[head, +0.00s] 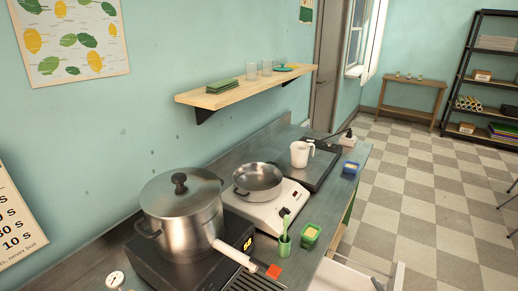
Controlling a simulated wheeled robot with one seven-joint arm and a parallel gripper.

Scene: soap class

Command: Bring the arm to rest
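My arm and my gripper do not show in the head view, so their pose and the gripper's opening are hidden. A large lidded steel pot (181,213) stands on a black hot plate (170,262) with a lit display. A shallow steel pan (258,182) sits on a white appliance (268,208) behind it. A long white-handled tool (236,256) lies in front of the pot, with an orange piece (274,271) at its right end.
A white jug (301,154), a green cup (284,245), a green container (310,236) and a blue one (350,168) stand on the counter. A wooden shelf (245,89) juts from the wall above. Checkered floor (430,190) is open at right.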

